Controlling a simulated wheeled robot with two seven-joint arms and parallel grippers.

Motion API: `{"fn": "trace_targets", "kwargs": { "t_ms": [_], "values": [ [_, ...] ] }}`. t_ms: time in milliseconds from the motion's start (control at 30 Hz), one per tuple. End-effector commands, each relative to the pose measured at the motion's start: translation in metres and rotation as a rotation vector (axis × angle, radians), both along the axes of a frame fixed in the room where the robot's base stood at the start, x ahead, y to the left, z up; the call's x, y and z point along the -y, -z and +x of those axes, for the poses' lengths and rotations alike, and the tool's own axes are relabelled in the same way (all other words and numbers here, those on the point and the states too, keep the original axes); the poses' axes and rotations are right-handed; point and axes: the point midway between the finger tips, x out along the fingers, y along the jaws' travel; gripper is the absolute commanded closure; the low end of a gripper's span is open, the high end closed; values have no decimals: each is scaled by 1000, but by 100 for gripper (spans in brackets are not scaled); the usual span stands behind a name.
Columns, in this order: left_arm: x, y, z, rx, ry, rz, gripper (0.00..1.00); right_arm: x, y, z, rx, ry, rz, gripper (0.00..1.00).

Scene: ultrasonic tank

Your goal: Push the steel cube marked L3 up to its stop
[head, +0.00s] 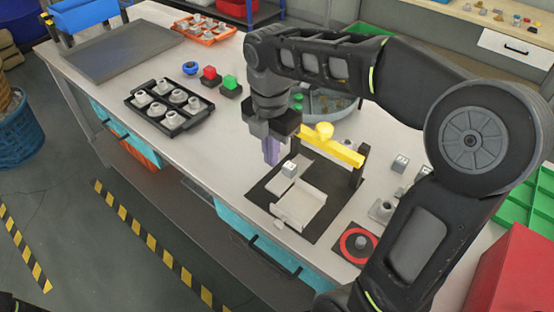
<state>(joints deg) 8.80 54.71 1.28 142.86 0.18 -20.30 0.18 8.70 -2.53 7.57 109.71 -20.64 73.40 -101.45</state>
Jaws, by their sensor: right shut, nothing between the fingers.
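A small steel cube (290,169) stands on a light grey fixture (301,205) that has a raised wall and lies on a black mat (262,191). A mark on the cube is too small to read. My right gripper (271,158) points down just to the left of and behind this cube. Its fingers are shut and empty. I cannot tell whether they touch the cube. Two more steel cubes (400,163) and (423,172) stand to the right, off the mat; their marks are also unreadable. My left gripper is not in view.
A yellow bar (338,150) on black posts spans the back of the mat, close to my right gripper. A grey round basin (335,106) stands behind it. A red-ringed disc (357,244) is at front right. A black tray (148,114) holds several metal parts. The table's left front is clear.

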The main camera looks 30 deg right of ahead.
Motion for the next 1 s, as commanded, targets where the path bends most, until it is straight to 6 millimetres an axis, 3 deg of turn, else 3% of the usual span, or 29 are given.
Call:
{"fn": "trace_targets", "kwargs": {
  "t_ms": [267, 567, 800, 1000],
  "values": [
    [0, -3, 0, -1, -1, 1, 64, 0, 37, -1, -5, 1, 0, 100],
    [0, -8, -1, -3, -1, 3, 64, 0, 98, -2, -8, 1, 2, 100],
    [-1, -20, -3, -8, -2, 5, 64, 33, 93, 9, -1, 3, 1, 100],
    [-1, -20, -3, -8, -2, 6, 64, 39, 95, 11, -1, 1, 1, 100]
  ]
}}
